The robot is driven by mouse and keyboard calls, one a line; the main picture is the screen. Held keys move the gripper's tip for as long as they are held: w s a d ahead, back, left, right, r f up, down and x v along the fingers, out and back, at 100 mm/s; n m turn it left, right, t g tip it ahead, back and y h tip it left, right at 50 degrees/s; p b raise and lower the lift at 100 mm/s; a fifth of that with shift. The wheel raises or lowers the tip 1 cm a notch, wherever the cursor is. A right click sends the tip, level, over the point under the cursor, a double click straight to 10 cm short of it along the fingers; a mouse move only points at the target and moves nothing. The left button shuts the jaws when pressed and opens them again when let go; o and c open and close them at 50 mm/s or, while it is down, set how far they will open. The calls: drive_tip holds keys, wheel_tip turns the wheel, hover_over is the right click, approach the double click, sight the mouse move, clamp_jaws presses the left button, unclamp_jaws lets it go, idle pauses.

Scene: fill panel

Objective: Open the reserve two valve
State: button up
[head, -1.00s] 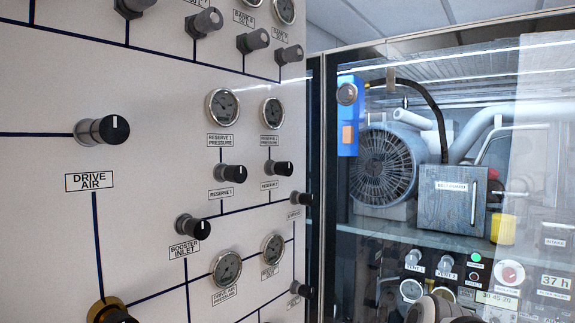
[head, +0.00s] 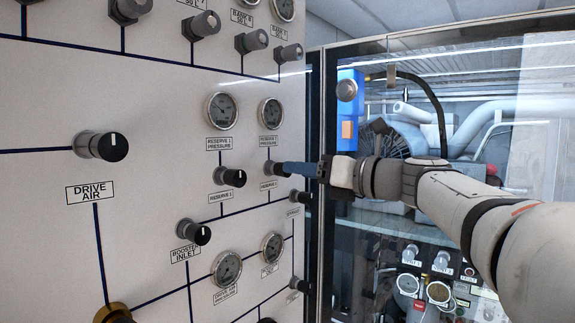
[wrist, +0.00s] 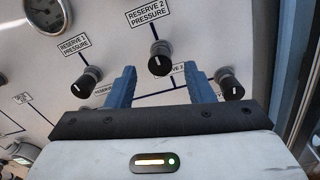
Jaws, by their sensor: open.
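The reserve two valve is a small black knob (wrist: 160,60) with a white pointer mark, below the "RESERVE 2 PRESSURE" label (wrist: 161,17) in the wrist view. In the head view the knob (head: 272,168) is partly hidden by my blue fingers. My gripper (head: 286,168) comes at the panel from the right. In the wrist view my gripper (wrist: 161,74) is open, one finger on each side of the knob's line, with the knob showing between and just beyond the tips. I cannot tell whether the fingers touch it. Its lower "RESERVE 2" label is partly visible.
The reserve 1 knob (wrist: 87,82) sits left of my fingers, and another black knob (wrist: 229,84) sits close on the right. The reserve pressure gauges (head: 270,112) are above. A glass-fronted machine cabinet (head: 350,240) stands behind my arm.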

drive_tip(key=shift+p+x, duration=0.4)
drive_tip(key=shift+x, duration=1.55)
